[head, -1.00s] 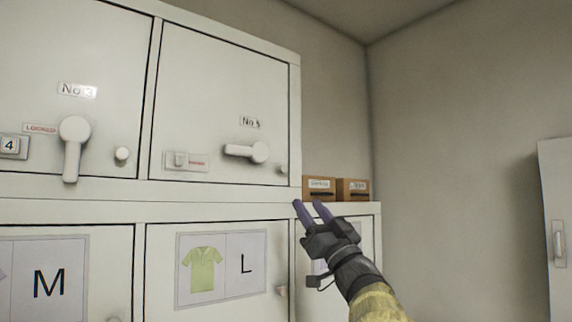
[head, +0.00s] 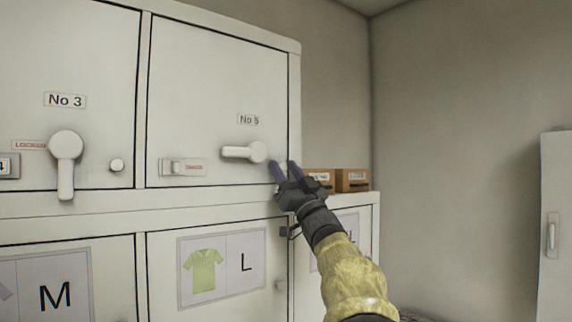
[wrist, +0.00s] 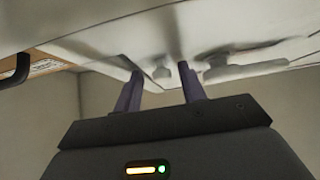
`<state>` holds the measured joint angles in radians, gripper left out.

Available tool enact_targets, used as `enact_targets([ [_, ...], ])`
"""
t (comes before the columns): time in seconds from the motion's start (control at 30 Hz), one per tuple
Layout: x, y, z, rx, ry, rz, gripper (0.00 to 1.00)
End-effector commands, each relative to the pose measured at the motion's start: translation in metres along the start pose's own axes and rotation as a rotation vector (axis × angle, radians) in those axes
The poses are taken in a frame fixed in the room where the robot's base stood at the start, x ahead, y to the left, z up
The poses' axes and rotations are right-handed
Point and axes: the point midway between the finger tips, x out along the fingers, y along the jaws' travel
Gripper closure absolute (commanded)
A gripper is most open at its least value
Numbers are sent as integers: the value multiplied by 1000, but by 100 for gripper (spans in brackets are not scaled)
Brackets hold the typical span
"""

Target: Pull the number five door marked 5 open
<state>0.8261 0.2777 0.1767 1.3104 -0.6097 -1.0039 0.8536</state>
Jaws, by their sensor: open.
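The door marked No 5 (head: 218,95) is the upper right locker door in the head view and sits flush in its frame. My gripper (head: 284,166) is open and empty at the door's lower right edge. In the wrist view, a small round knob (wrist: 161,72) shows between the fingers, beyond their tips; I cannot tell whether they touch it. The lever (wrist: 214,74) also shows there, to the right.
The No 3 door (head: 65,85), with its lever hanging down, is to the left. Lower doors, one with an L shirt card (head: 245,262), are beneath. Small brown boxes (head: 352,180) stand on the lower lockers at right. A white cabinet (head: 556,230) is at far right.

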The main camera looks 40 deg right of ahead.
Motion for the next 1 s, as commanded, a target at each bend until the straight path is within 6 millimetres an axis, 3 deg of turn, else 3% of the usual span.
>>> enact_targets([
  [0.23,1,-3,1,3,0,-4,61],
  [0.43,1,-3,1,3,0,-4,100],
  [0.77,-2,0,-2,-8,1,5,100],
  [1.0,-17,3,-13,-51,3,44,100],
])
